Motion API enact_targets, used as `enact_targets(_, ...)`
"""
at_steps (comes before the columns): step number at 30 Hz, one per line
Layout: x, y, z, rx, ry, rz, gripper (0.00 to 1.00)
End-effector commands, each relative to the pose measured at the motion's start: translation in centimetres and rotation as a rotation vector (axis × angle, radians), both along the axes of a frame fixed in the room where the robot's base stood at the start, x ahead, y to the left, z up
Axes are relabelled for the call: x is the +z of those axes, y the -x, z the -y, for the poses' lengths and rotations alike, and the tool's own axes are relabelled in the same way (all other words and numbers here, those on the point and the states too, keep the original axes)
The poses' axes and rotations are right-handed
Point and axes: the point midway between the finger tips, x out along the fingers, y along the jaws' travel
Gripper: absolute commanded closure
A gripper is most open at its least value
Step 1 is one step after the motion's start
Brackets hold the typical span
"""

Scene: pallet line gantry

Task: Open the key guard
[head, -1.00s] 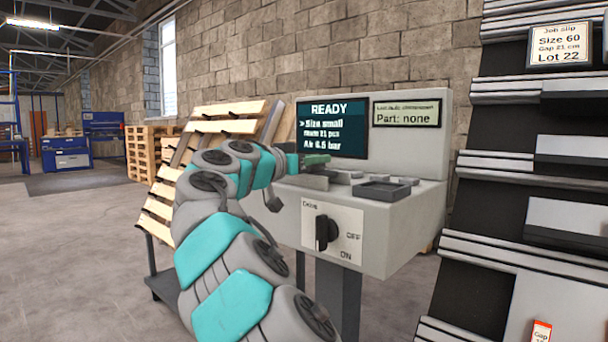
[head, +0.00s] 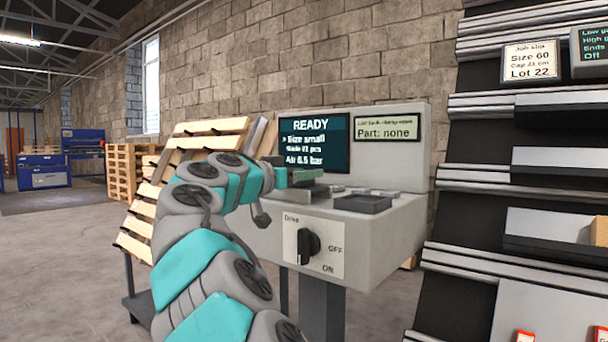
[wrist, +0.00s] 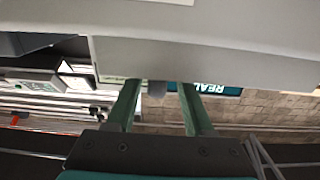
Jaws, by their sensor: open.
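A grey control console (head: 385,235) stands ahead with a flat shelf below its screens. My gripper (head: 312,177) is over the left part of that shelf, in front of the lit READY screen (head: 314,143). Low grey parts (head: 310,192) sit on the shelf under and beside the fingers; I cannot tell which of them is the key guard. In the wrist view my gripper (wrist: 160,98) has two green fingers apart, with a small grey piece showing between their tips. A broad grey surface (wrist: 200,50) fills the space beyond the tips. I cannot tell whether they touch it.
A dark shallow tray (head: 362,203) lies on the console shelf. A black Drive knob (head: 308,246) is on the front plate, marked OFF and ON. A tall rack (head: 500,185) with several shelves stands close at right. A slatted wooden rack (head: 205,135) is behind my arm.

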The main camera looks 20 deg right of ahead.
Motion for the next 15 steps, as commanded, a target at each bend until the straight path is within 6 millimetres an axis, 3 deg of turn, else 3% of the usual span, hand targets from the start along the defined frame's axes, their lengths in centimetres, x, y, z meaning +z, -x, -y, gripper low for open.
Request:
enact_targets(8, 0.1, 0.6, -0.9, 0.0, 0.001, 0.001, 0.47)
enact_targets(15, 0.2, 2.8, -3.9, 0.001, 0.004, 0.003, 0.47)
